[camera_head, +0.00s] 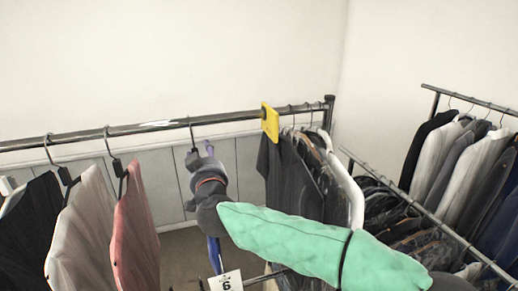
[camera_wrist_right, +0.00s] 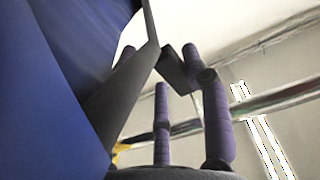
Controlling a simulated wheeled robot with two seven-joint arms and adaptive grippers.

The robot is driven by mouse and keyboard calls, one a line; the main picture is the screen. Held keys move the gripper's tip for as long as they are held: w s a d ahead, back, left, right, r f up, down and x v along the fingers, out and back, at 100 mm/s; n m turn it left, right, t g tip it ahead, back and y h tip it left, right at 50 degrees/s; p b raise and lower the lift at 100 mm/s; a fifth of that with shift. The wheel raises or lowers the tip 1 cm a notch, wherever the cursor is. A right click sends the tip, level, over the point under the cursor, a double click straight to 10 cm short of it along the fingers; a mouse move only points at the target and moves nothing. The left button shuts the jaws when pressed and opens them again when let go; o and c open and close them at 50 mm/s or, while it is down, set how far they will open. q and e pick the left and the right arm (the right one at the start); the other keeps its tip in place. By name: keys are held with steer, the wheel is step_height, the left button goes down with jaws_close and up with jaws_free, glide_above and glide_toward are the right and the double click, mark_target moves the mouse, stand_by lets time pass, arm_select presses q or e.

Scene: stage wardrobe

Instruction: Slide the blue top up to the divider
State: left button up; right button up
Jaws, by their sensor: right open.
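The blue top (camera_head: 214,256) hangs from the rail, mostly hidden behind my right arm. Only a narrow blue strip and its hook (camera_head: 191,133) show in the head view. In the right wrist view the blue top (camera_wrist_right: 45,100) fills the left side, with its dark hanger (camera_wrist_right: 128,88) beside my fingers. The yellow divider (camera_head: 270,122) sits on the rail to the right of the hook, with a clear gap between. My right gripper (camera_head: 201,152) is open, its purple fingers just below the rail at the hanger. My left gripper is not in view.
The rail (camera_head: 150,127) runs across the view. Pink (camera_head: 134,232), cream (camera_head: 84,229) and black (camera_head: 30,235) garments hang at left. Dark clothes (camera_head: 285,170) hang right of the divider. A numbered tag (camera_head: 226,281) shows below. Another clothes rack (camera_head: 470,101) stands at right.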

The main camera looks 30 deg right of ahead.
steer(key=shift+s+d+b, duration=1.9)
steer(key=shift+s+d, duration=0.05)
steer(key=shift+d, duration=4.95)
steer(key=a+p+v, duration=0.1)
steer(key=p+v, duration=0.6)
steer(key=v, duration=0.6)
steer(key=shift+a, duration=0.2)
steer(key=shift+w, duration=0.15)
